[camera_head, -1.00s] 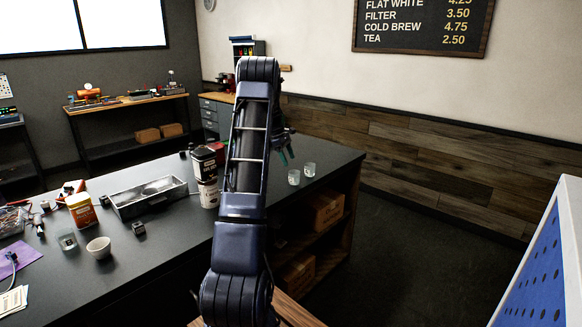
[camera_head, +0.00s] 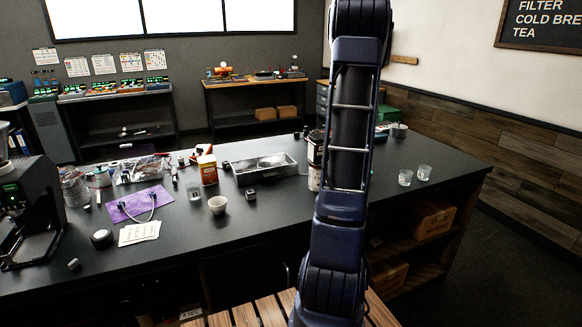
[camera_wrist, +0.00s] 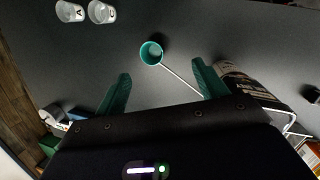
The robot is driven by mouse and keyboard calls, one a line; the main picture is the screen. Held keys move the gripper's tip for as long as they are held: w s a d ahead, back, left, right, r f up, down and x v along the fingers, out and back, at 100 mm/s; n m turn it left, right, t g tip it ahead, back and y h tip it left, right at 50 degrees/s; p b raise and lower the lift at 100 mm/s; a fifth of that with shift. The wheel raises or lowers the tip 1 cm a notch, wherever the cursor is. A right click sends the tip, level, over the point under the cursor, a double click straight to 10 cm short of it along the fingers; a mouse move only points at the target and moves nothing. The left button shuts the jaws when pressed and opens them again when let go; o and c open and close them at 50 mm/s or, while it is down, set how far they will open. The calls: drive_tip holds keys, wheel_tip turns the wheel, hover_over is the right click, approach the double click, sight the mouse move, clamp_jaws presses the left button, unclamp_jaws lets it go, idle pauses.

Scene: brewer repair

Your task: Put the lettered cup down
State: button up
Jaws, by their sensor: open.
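In the head view my arm hides the gripper.
Bare counter surrounds the clear cups.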

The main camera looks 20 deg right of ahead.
drive_tip(key=s+a+r+m+t, duration=0.1)
drive_tip(key=s+a+r, duration=0.15)
drive_tip(key=a, duration=0.55)
drive_tip(key=s+a+r+t, duration=0.1)
drive_tip(key=s+a+r, duration=0.15)
drive_tip(key=a, duration=0.65)
drive_tip(key=s+a+r+m+t, duration=0.15)
drive_tip(key=s+a, duration=0.25)
drive_tip(key=a, duration=0.4)
drive_tip(key=s+a+f+t+y, duration=0.1)
drive_tip(key=s+a+f, duration=0.1)
drive_tip(key=s+a, duration=0.6)
drive_tip(key=s+a+f+t+y, duration=0.1)
drive_tip(key=s+a+f+t, duration=0.1)
drive_tip(key=s+a, duration=0.6)
drive_tip(key=shift+s+a+m+y, duration=0.25)
drive_tip(key=shift+s+m+y, duration=0.1)
drive_tip(key=shift+m, duration=0.1)
